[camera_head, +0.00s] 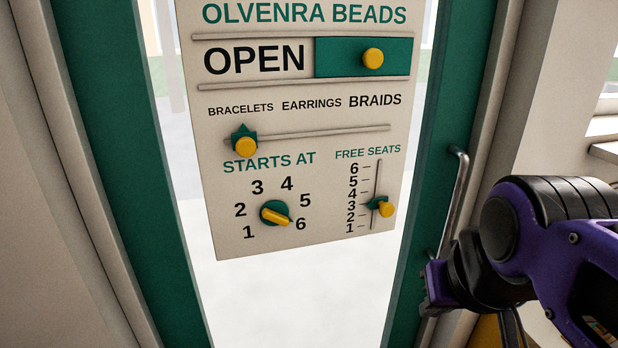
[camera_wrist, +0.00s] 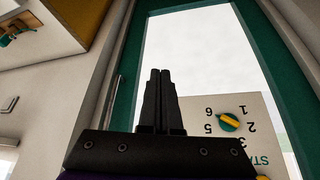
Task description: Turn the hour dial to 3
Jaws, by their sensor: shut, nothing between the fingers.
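The hour dial (camera_head: 276,213) is a round green knob with a yellow bar, under "STARTS AT" on the sign, ringed by the numbers 1 to 6. One end of its bar points to the lower right, toward the 6. In the wrist view the dial (camera_wrist: 228,122) appears upside down, right of my fingers. My gripper (camera_wrist: 160,72) is shut and empty, its two dark fingers together, apart from the dial. In the head view my purple and black arm is at the lower right; the fingertips cannot be made out there.
The cream sign (camera_head: 300,187) also carries an OPEN slider (camera_head: 373,58), a bracelets/earrings/braids slider (camera_head: 246,146) at bracelets, and a free seats slider (camera_head: 386,208) near 3. A metal door handle (camera_head: 455,195) stands between sign and arm. Glass below the sign is clear.

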